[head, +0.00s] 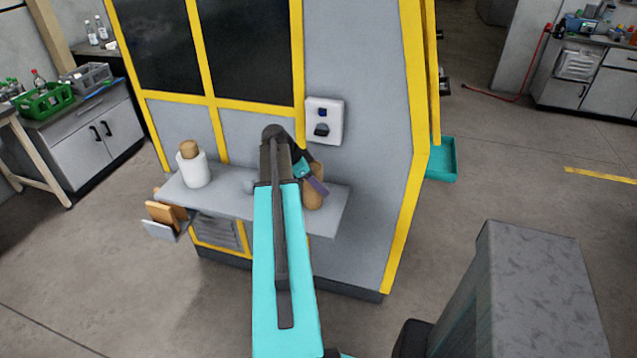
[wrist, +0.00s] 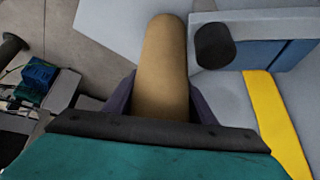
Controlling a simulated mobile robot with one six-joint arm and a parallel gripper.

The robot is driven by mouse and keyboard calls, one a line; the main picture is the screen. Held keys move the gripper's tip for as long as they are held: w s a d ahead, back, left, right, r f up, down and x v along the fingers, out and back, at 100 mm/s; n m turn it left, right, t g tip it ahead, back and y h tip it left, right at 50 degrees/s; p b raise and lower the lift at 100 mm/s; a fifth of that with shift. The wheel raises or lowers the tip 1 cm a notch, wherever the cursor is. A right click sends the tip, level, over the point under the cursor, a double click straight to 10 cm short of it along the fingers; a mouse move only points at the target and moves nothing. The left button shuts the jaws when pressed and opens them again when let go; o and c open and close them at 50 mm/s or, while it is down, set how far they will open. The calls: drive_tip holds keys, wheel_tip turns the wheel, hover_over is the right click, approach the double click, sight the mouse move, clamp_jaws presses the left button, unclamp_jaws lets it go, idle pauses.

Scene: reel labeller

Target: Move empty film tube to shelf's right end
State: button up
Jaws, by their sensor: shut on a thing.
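The empty film tube (head: 313,195) is a plain brown cylinder, upright at the right part of the grey shelf (head: 228,203) on the machine's front. My gripper (head: 311,182) is shut on it, with a dark purple finger across its upper part. In the wrist view the tube (wrist: 163,62) lies between the two fingers of my gripper (wrist: 161,102) and points away from me. My arm hides part of the shelf's middle. I cannot tell whether the tube's lower end touches the shelf.
A white film roll (head: 195,171) with a brown core stands at the shelf's left part. A white box with a dark knob (head: 323,122) is on the panel above the tube. A bracket with brown pieces (head: 166,213) sticks out at the lower left. Shelf surface right of the tube is bare.

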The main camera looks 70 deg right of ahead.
drive_tip(key=o, duration=1.2)
drive_tip(key=shift+f, duration=0.1)
drive_tip(key=shift+r, duration=0.2)
drive_tip(key=shift+b+v, duration=1.25)
drive_tip(key=shift+v, duration=4.7)
drive_tip(key=shift+w, duration=0.1)
